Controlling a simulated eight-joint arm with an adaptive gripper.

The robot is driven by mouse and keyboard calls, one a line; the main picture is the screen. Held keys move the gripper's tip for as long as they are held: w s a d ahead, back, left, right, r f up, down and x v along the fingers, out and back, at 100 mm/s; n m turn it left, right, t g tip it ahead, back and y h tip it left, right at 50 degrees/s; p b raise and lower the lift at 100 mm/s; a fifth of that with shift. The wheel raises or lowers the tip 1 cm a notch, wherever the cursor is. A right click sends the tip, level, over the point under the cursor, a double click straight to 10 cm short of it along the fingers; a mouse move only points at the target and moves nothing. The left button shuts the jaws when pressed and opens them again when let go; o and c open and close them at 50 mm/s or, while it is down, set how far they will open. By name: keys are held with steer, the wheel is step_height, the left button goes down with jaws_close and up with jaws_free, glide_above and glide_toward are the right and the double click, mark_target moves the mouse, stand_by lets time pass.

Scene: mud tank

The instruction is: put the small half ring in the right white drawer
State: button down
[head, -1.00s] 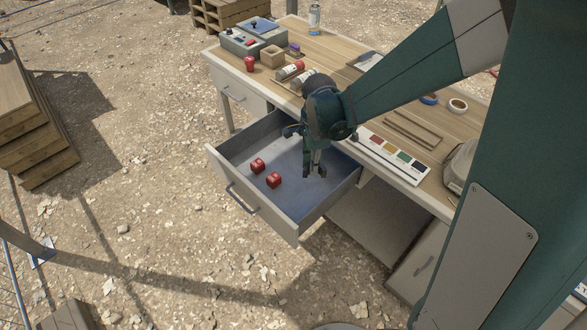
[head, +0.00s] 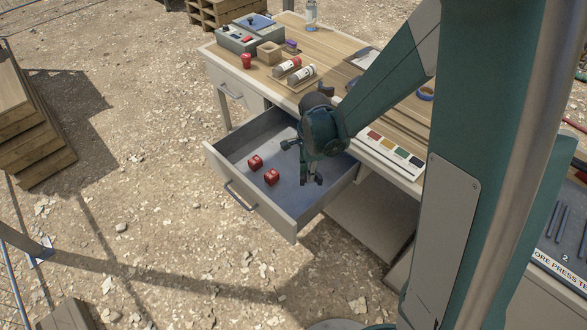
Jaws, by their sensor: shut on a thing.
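A white drawer (head: 277,213) with a blue-grey inside is pulled out from the workbench, to the right of a closed drawer (head: 236,93). No other half ring is clear to see.
The wooden bench top (head: 345,64) holds a grey control box (head: 245,36), a wooden square block (head: 269,52), a red item (head: 246,61), cylinders on a tray (head: 296,74) and a colour strip (head: 391,154). The drawer's walls stand around my gripper. The drawer floor near the front is clear.

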steer(key=b, duration=0.2)
glide_above(308, 195)
steer(key=shift+f, duration=3.1)
steer(key=shift+f+b, duration=0.4)
steer(key=shift+f, duration=1.45)
steer(key=shift+f, duration=0.15)
steer(key=c, duration=2.8)
jaws_free()
steer(key=o, duration=0.4)
steer(key=shift+r+p, duration=1.5)
steer(key=shift+r, duration=4.65)
